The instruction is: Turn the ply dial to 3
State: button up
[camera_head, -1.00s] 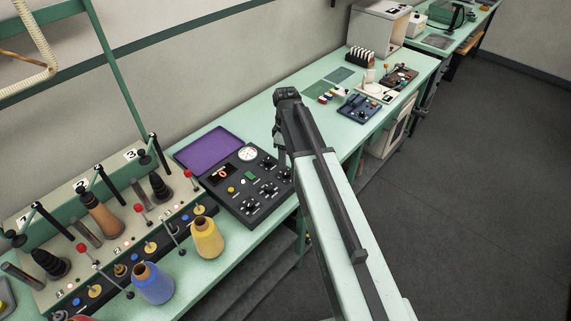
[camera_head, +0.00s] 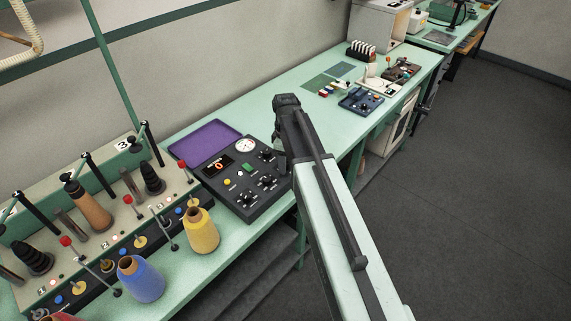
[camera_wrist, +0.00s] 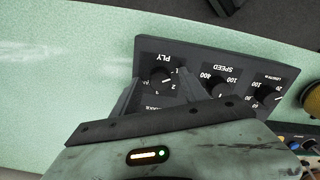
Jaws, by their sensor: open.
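The ply dial (camera_wrist: 160,78) is a black knob under the upside-down label PLY on the dark control panel (camera_wrist: 205,58) in the wrist view. Small numbers stand around it; its white pointer mark is too small to read surely. My gripper (camera_wrist: 158,92) is open, its grey fingers low in the picture on either side of the ply dial. I cannot tell whether they touch it. In the head view the control panel (camera_head: 237,207) lies on the green bench, and my arm hides the gripper's fingertips.
The speed dial (camera_wrist: 217,86) and length dial (camera_wrist: 266,95) sit beside the ply dial. Yellow (camera_head: 201,232) and blue (camera_head: 140,280) cones stand left. Bare bench (camera_head: 235,112) lies behind.

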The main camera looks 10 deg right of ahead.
grip_shut()
